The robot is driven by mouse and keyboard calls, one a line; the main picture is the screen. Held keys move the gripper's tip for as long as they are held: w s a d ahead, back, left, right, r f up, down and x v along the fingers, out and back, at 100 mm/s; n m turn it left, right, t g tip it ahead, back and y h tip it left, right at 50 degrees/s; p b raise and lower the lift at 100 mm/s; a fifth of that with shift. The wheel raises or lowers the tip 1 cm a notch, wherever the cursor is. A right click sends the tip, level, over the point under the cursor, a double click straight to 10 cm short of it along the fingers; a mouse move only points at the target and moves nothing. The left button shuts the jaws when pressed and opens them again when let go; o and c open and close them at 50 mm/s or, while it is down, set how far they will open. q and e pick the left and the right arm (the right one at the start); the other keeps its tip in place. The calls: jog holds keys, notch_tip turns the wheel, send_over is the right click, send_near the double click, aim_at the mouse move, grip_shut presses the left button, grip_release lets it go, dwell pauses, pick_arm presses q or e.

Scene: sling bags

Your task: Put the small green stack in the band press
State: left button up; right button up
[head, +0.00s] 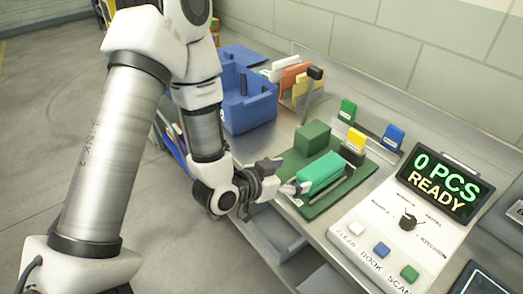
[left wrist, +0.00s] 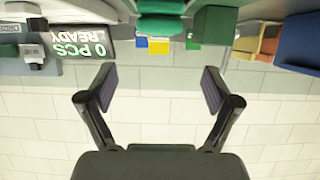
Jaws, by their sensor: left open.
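A long teal-green stack (head: 320,174) lies on a dark green board (head: 322,207) on the bench. A darker green block (head: 312,138) sits just behind it; I cannot tell for sure which is the small green stack. My left gripper (head: 284,177) is at the near left end of the teal stack, its fingers apart, with nothing seen between them. In the left wrist view the open fingers (left wrist: 160,90) show empty, with the teal stack (left wrist: 160,8) at the top edge. A black-headed lever (head: 315,73) stands behind; I cannot tell whether it is the band press. My right gripper is out of view.
A blue bin (head: 248,100) stands at the back left, with orange and cream folders (head: 294,78) beside it. Small green, yellow and blue blocks stand behind the board. A white console (head: 395,225) reading "0 PCS READY" is at the right.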

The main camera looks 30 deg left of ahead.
pick_arm(q)
jog(key=s+f, duration=0.1)
jog(key=f, duration=0.1)
jog(key=s+f+g, duration=0.1)
jog(key=f, duration=0.1)
jog(key=f+g+y, duration=0.1)
jog(key=f, duration=0.2)
jog(key=shift+s+a+f+n, duration=0.1)
jog(key=shift+s+a+n, duration=0.15)
jog(key=shift+s+n, duration=0.15)
jog(key=s+a+f+n+g+y, duration=0.1)
jog(key=s+f+g, duration=0.4)
jog(key=s+f, duration=0.5)
jog(key=s+a+f+n+g+y, duration=0.2)
jog(key=s+f+g, duration=0.3)
jog(key=s+f, duration=0.5)
jog(key=shift+s+n+g+y, duration=0.3)
jog(key=shift+s, duration=0.75)
jog(key=shift+w, duration=0.1)
